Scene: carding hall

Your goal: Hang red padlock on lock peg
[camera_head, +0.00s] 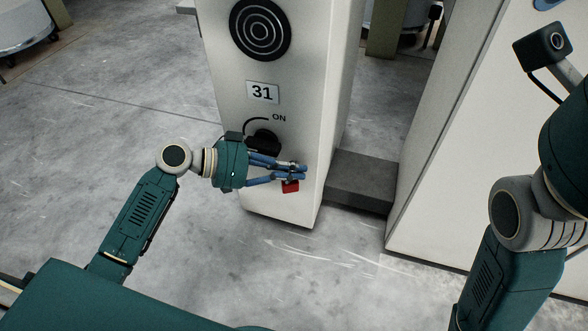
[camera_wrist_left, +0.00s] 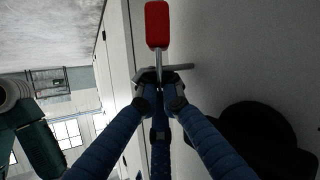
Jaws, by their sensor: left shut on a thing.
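The red padlock (camera_head: 290,187) hangs just below the fingertips of my left gripper (camera_head: 303,172), close to the pale machine cabinet. In the left wrist view, the left gripper (camera_wrist_left: 160,82) is shut on the grey shackle, with the red body (camera_wrist_left: 157,24) beyond the fingertips. A short grey metal peg (camera_wrist_left: 182,67) crosses at the shackle, level with the fingertips. I cannot tell whether the shackle is around the peg or only beside it. In the head view the peg is not clear behind the fingers. My right gripper is out of view; only its arm shows at the right.
The cabinet (camera_head: 325,100) carries a "31" plate (camera_head: 263,92), and a black rotary switch (camera_head: 264,140) marked ON sits just above my left fingers. A low dark grey block (camera_head: 361,181) lies to the right, before another white cabinet (camera_head: 480,130). Floor in front is clear.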

